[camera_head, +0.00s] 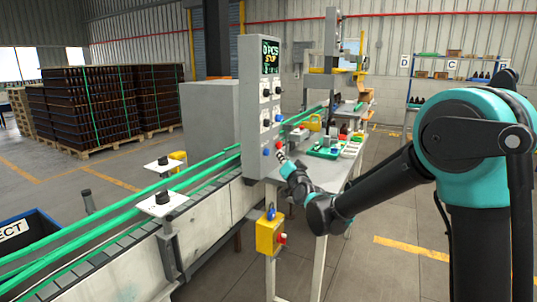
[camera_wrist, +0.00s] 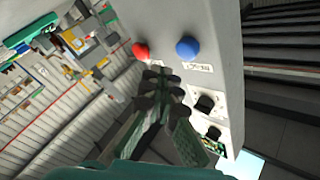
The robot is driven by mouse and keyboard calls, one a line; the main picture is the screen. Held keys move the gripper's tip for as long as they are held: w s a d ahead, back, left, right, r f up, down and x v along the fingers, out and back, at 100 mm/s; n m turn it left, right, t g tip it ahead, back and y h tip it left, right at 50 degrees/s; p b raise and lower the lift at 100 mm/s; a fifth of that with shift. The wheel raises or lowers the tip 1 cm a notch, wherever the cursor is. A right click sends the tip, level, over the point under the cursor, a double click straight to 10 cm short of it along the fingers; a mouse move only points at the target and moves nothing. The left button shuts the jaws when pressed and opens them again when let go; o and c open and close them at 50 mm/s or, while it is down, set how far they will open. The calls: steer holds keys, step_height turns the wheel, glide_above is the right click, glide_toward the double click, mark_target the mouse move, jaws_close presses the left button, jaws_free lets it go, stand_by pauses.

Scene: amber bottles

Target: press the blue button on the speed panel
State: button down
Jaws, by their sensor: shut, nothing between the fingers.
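The grey panel (camera_head: 250,110) stands upright beside the conveyor, with a lit display at its top and several dark knobs. Its blue button (camera_head: 266,152) is near the bottom, left of a red button (camera_head: 279,144). In the wrist view the blue button (camera_wrist: 188,48) is right of the red button (camera_wrist: 140,51), with a small label below it. My gripper (camera_head: 281,155) is close to the panel's lower part; in the wrist view its fingertips (camera_wrist: 157,76) are together and empty, below and between the two buttons. I see no contact with the blue button.
A yellow box (camera_head: 266,236) with its own blue and red knobs hangs below the panel. The conveyor (camera_head: 205,215) with green rails runs left. A workbench (camera_head: 318,175) with a green tray (camera_head: 325,151) and small parts stands behind my gripper. Floor at the right is partly clear.

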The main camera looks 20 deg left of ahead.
steer(key=shift+s+d, duration=0.15)
steer(key=shift+d, duration=1.45)
steer(key=s+d+f+g+h, duration=0.2)
steer(key=d+f+h, duration=0.3)
steer(key=d, duration=0.8)
steer(key=s+d+f+g+h, duration=0.1)
steer(key=d+f+g+h, duration=0.1)
steer(key=d+f, duration=0.85)
steer(key=s+d+f+g+h, duration=0.2)
steer(key=s+d+f, duration=0.2)
steer(key=s+d, duration=0.4)
steer(key=s+d+f+g+h, duration=0.1)
steer(key=s+d+f, duration=0.3)
steer(key=s+d, duration=0.4)
steer(key=s+d+f+g+h, duration=0.2)
steer(key=s+d+f+g, duration=0.1)
steer(key=s+d, duration=0.5)
steer(key=shift+s+d+f+m+g+h, duration=0.15)
steer(key=shift+d+f+m+g+h, duration=0.2)
steer(key=shift+d+f, duration=0.5)
steer(key=shift+r, duration=0.15)
